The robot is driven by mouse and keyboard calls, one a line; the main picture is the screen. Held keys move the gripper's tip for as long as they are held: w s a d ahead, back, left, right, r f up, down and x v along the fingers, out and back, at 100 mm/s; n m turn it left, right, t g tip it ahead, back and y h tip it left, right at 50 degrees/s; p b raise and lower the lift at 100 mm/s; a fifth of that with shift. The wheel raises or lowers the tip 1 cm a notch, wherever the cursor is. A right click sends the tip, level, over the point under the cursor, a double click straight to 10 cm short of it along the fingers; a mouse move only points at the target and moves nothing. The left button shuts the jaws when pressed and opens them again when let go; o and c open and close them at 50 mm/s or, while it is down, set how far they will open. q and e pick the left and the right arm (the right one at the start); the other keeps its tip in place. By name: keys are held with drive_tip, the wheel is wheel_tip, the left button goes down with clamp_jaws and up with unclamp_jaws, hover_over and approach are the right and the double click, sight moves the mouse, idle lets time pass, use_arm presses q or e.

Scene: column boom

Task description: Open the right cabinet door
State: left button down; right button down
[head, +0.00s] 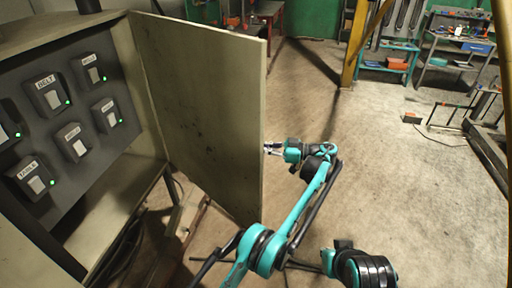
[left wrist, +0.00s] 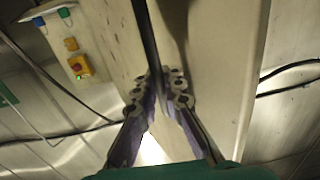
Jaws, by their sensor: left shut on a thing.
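The right cabinet door (head: 205,105) is a tall beige panel, standing open and swung out from the cabinet (head: 120,170). My left gripper (head: 270,149) is at the door's free edge, on its outer side. In the left wrist view, my left gripper (left wrist: 160,92) has both fingers closed around a dark upright bar (left wrist: 148,35), which looks like the door handle. A pale door surface (left wrist: 215,60) is right behind it. The handle is hidden by the door in the head view. A part of my right arm shows at the bottom, but its gripper cannot be made out.
Inside the cabinet are several switch boxes (head: 45,92) with green lights. A yellow post (head: 355,45) and workbenches (head: 458,45) stand at the back. A low metal frame (head: 485,140) is at the right. The floor (head: 400,180) right of the door is mostly clear.

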use_arm(q)
drive_tip(key=shift+d, duration=0.1)
drive_tip(key=c, duration=1.7)
unclamp_jaws()
drive_tip(key=shift+o, duration=0.5)
drive_tip(key=shift+s+d, duration=0.1)
